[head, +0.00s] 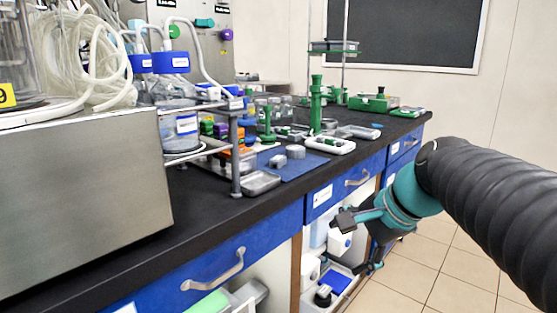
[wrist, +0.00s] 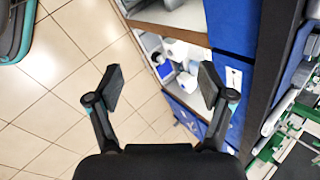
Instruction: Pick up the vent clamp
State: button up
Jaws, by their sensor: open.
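My gripper (head: 358,242) is open and empty in front of the bench's drawer fronts, below the level of the worktop. In the wrist view my gripper (wrist: 160,78) has its two fingers wide apart, with floor tiles and the open cabinet beyond them. I cannot tell which item is the vent clamp. Small grey pieces (head: 295,152) lie on a blue mat (head: 302,168) on the bench, and a white tray (head: 331,145) with green parts is just behind them. These are apart from my gripper.
The black bench top (head: 215,215) has a blue drawer front (head: 235,262) below it. A metal rack post (head: 235,160) and a grey tray (head: 260,183) stand near the front edge. A large steel box (head: 85,205) fills the left. Tiled floor (head: 440,262) is clear at right.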

jog(key=w+a+r+m+y, duration=0.2)
jog(key=w+r+m+y, duration=0.2)
jog(key=w+r+m, duration=0.55)
jog(key=m+y, duration=0.2)
jog(key=y, duration=0.1)
send_near(282, 158)
jog(key=shift+t, duration=0.3)
jog(key=x, duration=0.4)
jog(key=shift+f, duration=0.35)
jog(key=shift+s+x, duration=0.1)
jog(key=shift+x, duration=1.25)
jog(key=shift+s+x, duration=0.15)
jog(key=shift+x, duration=1.25)
jog(key=shift+a+r, duration=0.15)
jog(key=shift+a, duration=0.05)
jog(key=c, duration=0.9)
